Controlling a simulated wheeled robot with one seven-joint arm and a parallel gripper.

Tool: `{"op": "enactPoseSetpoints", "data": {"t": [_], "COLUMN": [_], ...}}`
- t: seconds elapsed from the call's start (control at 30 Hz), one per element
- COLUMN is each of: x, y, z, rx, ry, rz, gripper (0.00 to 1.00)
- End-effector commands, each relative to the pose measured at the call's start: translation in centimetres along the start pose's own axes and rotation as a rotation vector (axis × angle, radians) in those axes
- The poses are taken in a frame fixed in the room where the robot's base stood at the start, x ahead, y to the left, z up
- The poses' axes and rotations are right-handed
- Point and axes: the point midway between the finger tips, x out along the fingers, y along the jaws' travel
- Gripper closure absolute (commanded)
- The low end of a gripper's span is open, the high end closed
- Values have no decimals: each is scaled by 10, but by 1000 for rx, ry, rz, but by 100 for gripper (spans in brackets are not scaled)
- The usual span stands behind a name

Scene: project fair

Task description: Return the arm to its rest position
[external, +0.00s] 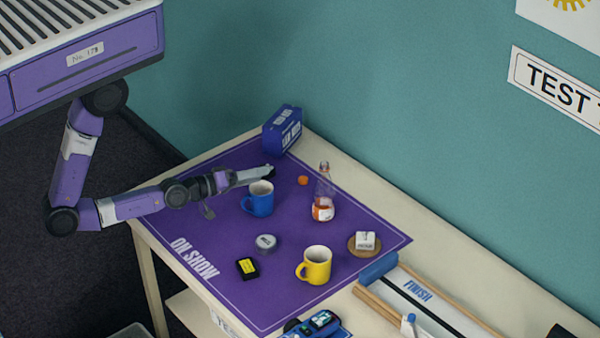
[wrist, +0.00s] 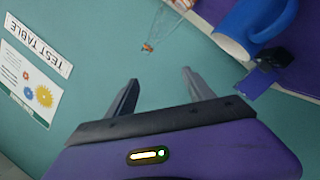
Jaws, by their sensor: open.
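My gripper (external: 256,174) is at the end of my arm, reaching from the left over the purple mat (external: 215,235). Its fingers look level, pointing right, just behind or above the rim of the blue mug (external: 259,200); I cannot tell the exact gap. In the wrist view my gripper (wrist: 160,76) has its two fingers apart with nothing between them, facing the teal wall. The blue mug (wrist: 256,25) stands at the upper right there, outside the fingers. The mug is upright on the mat.
Near my gripper are a purple box (external: 283,131), an orange ball (external: 303,180) and a bottle (external: 324,196). My body is at upper left.

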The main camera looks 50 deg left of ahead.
Motion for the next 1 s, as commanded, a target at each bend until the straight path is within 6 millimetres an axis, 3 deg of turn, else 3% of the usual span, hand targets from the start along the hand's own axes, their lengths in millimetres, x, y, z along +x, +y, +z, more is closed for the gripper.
{"op": "enactPoseSetpoints", "data": {"t": [0.03,0.3,0.5,0.73,1.0], "x": [-24,-130,-194,-238,-247], "y": [-4,3,12,5,1], "z": [-9,-55,-75,-70,-66], "rx": [107,637,823,819,809], "ry": [22,83,48,-37,-56], "rz": [-20,-122,-211,-301,-326], "gripper": [39,39,39,39,39]}}
